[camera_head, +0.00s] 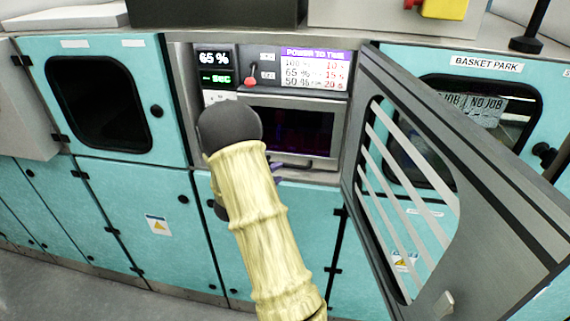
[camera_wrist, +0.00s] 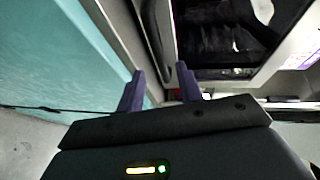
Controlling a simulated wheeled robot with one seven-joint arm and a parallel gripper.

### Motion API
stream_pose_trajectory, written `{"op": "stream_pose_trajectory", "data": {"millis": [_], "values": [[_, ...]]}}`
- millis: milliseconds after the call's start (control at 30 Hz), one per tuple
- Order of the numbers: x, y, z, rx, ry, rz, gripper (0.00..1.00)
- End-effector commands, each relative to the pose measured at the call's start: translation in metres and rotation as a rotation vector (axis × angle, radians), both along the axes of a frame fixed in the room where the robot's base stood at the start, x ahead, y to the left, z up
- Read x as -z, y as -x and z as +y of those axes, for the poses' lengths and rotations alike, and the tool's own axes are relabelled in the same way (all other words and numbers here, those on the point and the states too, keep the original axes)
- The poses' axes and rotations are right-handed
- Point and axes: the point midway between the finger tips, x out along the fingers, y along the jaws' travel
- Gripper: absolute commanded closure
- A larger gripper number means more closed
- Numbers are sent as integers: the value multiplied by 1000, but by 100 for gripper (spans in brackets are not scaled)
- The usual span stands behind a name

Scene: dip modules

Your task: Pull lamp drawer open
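The lamp drawer (camera_head: 290,127) has a dark window and is set in the grey panel below the displays in the head view. It looks shut. Its dark bar handle (camera_head: 300,164) runs along its lower edge, partly hidden by my arm. In the wrist view the dark handle (camera_wrist: 155,38) lies just beyond the gap between my purple fingers. My gripper (camera_wrist: 160,75) is open, with the fingers apart and nothing clearly held. In the head view my arm hides most of it; a bit of purple finger shows by the handle. I cannot tell whether the fingers touch the handle.
A grey slatted door (camera_head: 455,180) stands swung open to the right of the drawer, close to my arm. Teal cabinet doors (camera_head: 150,210) lie left and below. A red knob (camera_head: 250,83) sits above the drawer, beside a power table (camera_head: 315,70).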

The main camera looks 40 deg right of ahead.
Motion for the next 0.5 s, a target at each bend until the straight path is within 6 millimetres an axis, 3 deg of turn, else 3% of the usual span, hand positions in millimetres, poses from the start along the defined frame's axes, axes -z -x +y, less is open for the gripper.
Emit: {"op": "stream_pose_trajectory", "data": {"millis": [233, 500], "values": [[5, -12, -39, 3, 1, 1, 64], [10, -16, -50, 0, 0, 1, 64]]}}
